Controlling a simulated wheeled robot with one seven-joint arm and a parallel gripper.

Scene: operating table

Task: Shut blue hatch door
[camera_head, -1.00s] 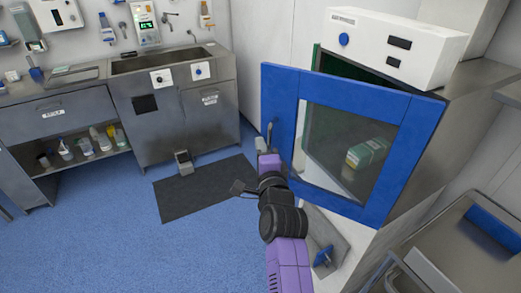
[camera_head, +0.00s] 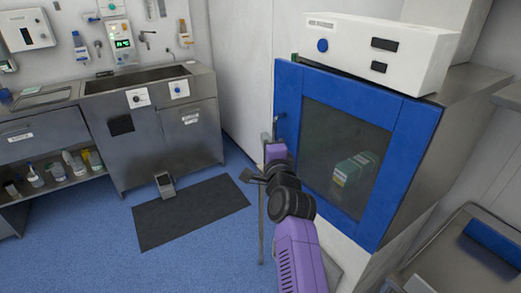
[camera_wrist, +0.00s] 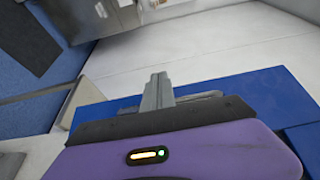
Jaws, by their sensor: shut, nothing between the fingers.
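The blue hatch door (camera_head: 422,130) has a blue frame around a dark glass pane and shows at the right of the head view. It lies close against the front of its cabinet, with no clear gap visible; I cannot tell whether it is latched. A green and white package (camera_head: 352,175) shows through the glass. My gripper (camera_head: 276,137) is at the door's left edge, beside the metal handle (camera_head: 280,118). In the wrist view my gripper's fingers (camera_wrist: 157,92) are shut and empty, in front of the blue door (camera_wrist: 245,92). Whether they touch it is unclear.
A white box with a blue knob (camera_head: 375,45) stands above the door. A steel sink counter (camera_head: 150,125) stands at the left, with a dark mat (camera_head: 190,212) and a pedal (camera_head: 165,185) before it. A metal trolley (camera_head: 450,250) is at lower right. Blue floor is free at lower left.

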